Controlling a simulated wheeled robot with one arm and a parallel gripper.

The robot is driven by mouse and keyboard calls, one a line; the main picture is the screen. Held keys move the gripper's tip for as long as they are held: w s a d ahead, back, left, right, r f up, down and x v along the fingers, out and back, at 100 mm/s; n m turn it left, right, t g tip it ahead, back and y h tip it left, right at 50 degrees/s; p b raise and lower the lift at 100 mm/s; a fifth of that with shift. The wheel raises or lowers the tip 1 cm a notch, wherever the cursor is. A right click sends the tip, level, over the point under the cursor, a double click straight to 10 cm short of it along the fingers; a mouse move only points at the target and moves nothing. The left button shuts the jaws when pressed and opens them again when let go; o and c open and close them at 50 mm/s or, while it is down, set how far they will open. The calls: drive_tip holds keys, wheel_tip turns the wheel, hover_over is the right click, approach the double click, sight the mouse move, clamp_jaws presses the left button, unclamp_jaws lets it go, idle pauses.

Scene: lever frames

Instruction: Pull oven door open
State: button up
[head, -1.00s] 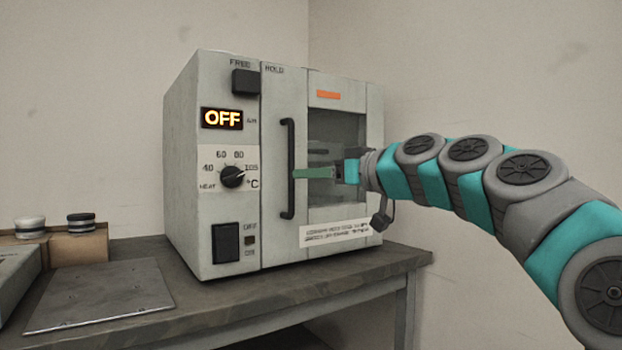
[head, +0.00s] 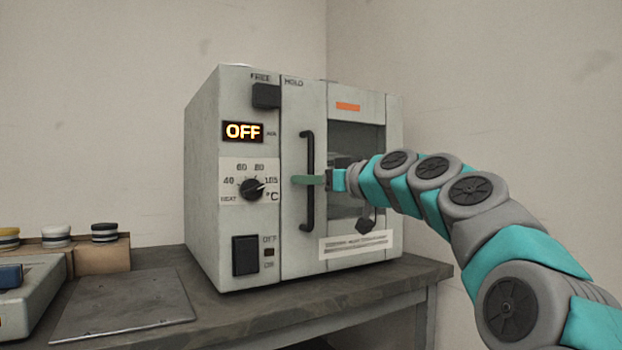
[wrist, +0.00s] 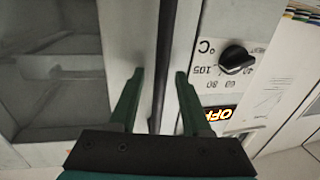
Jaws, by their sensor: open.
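The white-grey oven (head: 232,220) stands on a bench with its door (head: 294,245) shut. A black vertical bar handle (head: 308,215) is on the left part of the door, left of the glass window. My gripper (head: 295,180) reaches in from the right, its green fingers crossing the handle near mid-height. In the wrist view my gripper (wrist: 159,74) is open, and the dark handle (wrist: 166,35) runs between its two fingers with a gap on each side. Whether a finger touches the handle cannot be told.
A black knob (head: 266,95) sits by the FREE and HOLD labels. The display (head: 243,132) reads OFF; a heat dial (head: 252,189) and black switch (head: 245,255) are below. A metal plate (head: 125,305) lies on the bench (head: 350,290) at left, near capped items.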

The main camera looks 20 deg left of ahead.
clamp_jaws()
idle(0.4)
idle(1.1)
